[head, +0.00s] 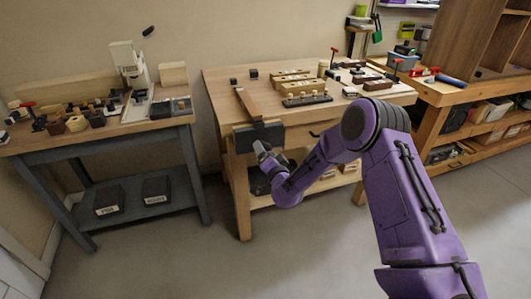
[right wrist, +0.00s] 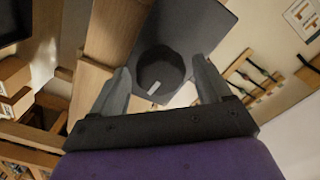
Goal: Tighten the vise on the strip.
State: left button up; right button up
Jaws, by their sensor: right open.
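The vise (head: 259,135) is a dark plate on the front left end of the wooden bench; its jaw plate also shows in the right wrist view (right wrist: 200,25). The strip (head: 247,104) is a brown wooden piece that stands out above the vise and leans back over the bench top. Its lower end is hidden behind the plate. My right gripper (head: 262,150) is in front of the vise. In the right wrist view the gripper (right wrist: 160,66) is open, with its fingers on either side of the dark round vise hub (right wrist: 161,68). I cannot tell whether they touch it. My left gripper is not in view.
The wooden bench (head: 222,84) bears several blocks and tools behind the vise. A grey bench (head: 95,136) with small parts and a white machine (head: 130,65) stands at the left. Another wooden bench (head: 440,94) is at the right. The floor in front is clear.

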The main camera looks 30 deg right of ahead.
jog(key=p+v, duration=0.1)
jog(key=v, duration=0.6)
jog(key=shift+p, duration=0.3)
